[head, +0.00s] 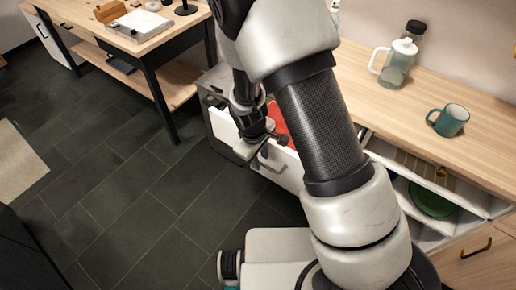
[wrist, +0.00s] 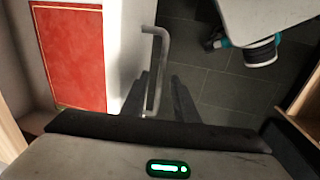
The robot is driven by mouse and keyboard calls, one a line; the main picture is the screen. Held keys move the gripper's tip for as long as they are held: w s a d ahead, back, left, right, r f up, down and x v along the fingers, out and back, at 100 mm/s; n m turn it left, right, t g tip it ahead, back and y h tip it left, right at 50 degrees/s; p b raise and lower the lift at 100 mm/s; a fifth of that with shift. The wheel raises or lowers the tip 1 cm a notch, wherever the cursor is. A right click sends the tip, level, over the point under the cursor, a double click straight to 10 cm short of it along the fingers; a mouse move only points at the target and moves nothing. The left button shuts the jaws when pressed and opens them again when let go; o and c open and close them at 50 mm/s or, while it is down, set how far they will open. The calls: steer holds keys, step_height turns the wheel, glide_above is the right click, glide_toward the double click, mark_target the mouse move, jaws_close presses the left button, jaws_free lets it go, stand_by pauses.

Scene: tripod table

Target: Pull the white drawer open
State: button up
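The white drawer (head: 285,173) stands partly open in the head view, low beside the counter. Its front panel (wrist: 126,45) also shows in the wrist view, with a grey bar handle (wrist: 161,60) on its outer face. A flat red thing with a gold border (wrist: 76,55) lies inside the drawer. My gripper (head: 264,150) is at the drawer front. In the wrist view its two dark fingers (wrist: 160,95) are apart, one on each side of the handle bar. The bar is close to the left finger, with a gap to the right one. Contact cannot be told.
A wooden counter (head: 465,92) on the right holds a glass jug (head: 397,65) and a green mug (head: 449,120). Below it, an open white compartment holds a green bowl (head: 432,198). A table (head: 150,45) stands at back left. The dark tiled floor (head: 130,190) before the drawer is clear.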

step_height(320, 180, up, 17)
steer(key=s+a+p, duration=0.2)
steer(key=shift+s, duration=0.3)
steer(key=shift+f, duration=0.1)
steer(key=s+d+r+m+t+y+p, duration=0.1)
steer(key=d+r+m+p, duration=0.15)
steer(key=r, duration=0.35)
steer(key=s+d+r+m+p, duration=0.1)
steer(key=d+r+p, duration=0.15)
steer(key=r, duration=0.45)
steer(key=s+d+r+m+t+y+p, duration=0.1)
steer(key=s+d+r+m, duration=0.1)
steer(key=d+r, duration=0.3)
steer(key=s+d+r+m+t+p, duration=0.1)
steer(key=s+d+r+m+p, duration=0.3)
steer(key=s+r, duration=0.5)
step_height(320, 180, up, 4)
steer(key=shift+d+r+m+t+h, duration=0.1)
steer(key=shift+d+m+t+h, duration=0.2)
steer(key=shift+d+m+t, duration=0.25)
